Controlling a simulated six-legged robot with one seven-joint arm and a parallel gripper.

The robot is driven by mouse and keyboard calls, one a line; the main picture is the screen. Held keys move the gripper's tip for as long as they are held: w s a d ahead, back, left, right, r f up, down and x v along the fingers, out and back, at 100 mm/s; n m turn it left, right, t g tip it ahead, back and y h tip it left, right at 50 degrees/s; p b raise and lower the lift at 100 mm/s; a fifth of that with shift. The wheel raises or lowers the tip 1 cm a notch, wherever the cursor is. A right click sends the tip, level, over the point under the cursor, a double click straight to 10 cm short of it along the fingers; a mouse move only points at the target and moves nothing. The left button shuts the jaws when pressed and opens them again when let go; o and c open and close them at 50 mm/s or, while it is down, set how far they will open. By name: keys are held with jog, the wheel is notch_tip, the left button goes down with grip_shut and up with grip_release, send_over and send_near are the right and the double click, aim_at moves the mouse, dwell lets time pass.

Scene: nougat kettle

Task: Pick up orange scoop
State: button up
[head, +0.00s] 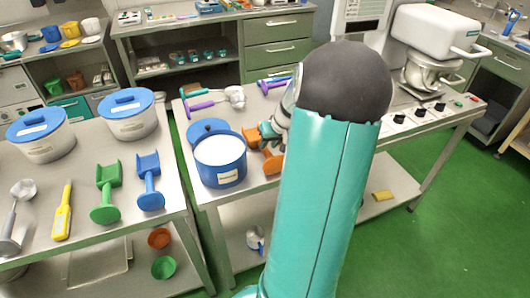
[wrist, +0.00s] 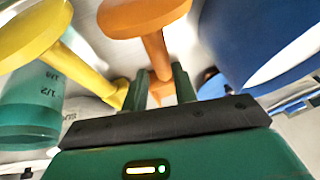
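The orange scoop (head: 272,162) is on the middle bench, just right of the blue tub, partly hidden by my arm in the head view. In the wrist view the orange scoop (wrist: 140,18) shows a round end at the top and a stem running down between my fingers. My gripper (wrist: 160,82) has one finger on each side of the orange part, with gaps visible, so it looks open. In the head view my gripper (head: 268,132) is at the scoop, partly behind my arm. Whether the fingers touch the scoop is not clear.
The blue tub (head: 222,176) with white contents stands close left; its blue side (wrist: 265,45) is near in the wrist view. A yellow scoop-like tool (wrist: 60,45) and a green-tinted measuring vessel (wrist: 35,100) are left there. Purple-handled tools (head: 200,105) lie behind.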

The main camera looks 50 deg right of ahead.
aim_at(266, 148)
jog(key=x, duration=0.4)
jog(key=shift+w+a+f, duration=0.15)
jog(key=shift+f, duration=0.2)
jog(key=shift+c, duration=0.2)
grip_shut()
jog(key=shift+r, duration=0.15)
